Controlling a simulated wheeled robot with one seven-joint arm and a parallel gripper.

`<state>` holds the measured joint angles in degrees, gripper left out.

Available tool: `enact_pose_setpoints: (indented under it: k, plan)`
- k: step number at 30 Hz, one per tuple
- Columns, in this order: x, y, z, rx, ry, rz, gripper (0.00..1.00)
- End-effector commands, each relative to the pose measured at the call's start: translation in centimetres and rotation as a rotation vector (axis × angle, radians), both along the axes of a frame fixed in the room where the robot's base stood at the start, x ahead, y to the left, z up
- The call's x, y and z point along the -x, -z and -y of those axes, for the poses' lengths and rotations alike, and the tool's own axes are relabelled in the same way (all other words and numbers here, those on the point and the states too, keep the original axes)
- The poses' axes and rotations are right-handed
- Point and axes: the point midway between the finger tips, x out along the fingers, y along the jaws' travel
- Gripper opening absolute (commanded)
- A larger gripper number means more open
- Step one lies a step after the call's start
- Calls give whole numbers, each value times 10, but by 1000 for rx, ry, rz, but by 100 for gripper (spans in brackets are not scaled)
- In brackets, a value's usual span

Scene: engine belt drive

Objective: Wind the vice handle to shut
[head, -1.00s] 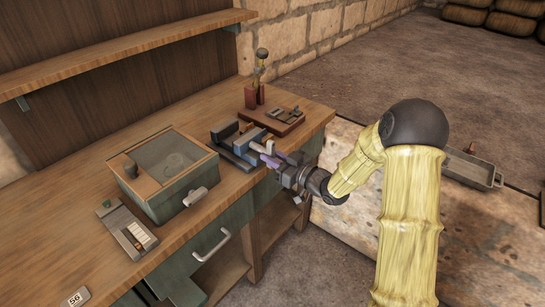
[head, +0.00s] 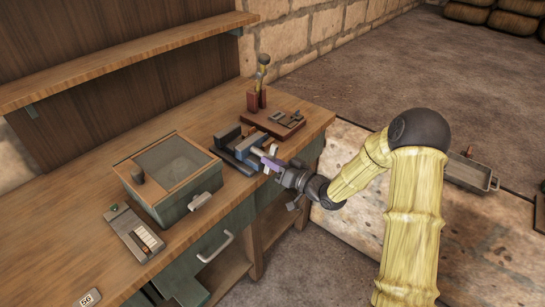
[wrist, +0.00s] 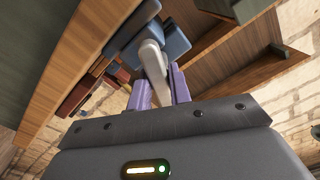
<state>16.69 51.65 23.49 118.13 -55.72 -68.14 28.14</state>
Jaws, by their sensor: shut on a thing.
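The vice (head: 236,147), with dark and blue blocks, sits on the bench near its front edge. My gripper (head: 271,163) is in front of it, its purple fingers shut on the pale vice handle (head: 258,152). In the wrist view the handle (wrist: 152,62) runs as a light grey bar from the blue vice body (wrist: 160,37) down between my purple fingers (wrist: 160,88). The fingers hide part of the handle. I cannot tell how wide the gap between the vice jaws is.
A glass-topped box (head: 172,182) with a front handle stands left of the vice. A red-brown board (head: 273,122) with tools is behind the vice. A shelf (head: 130,60) runs above the bench.

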Motion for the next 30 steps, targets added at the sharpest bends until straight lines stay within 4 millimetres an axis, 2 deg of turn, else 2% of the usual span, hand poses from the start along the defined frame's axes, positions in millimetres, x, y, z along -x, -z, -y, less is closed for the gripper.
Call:
enact_pose_setpoints:
  k: [15,22,30]
  plan:
    - [2,0,3,-287,6,-381,0]
    - [3,1,3,-363,7,-479,0]
    - [2,2,3,-390,8,-515,0]
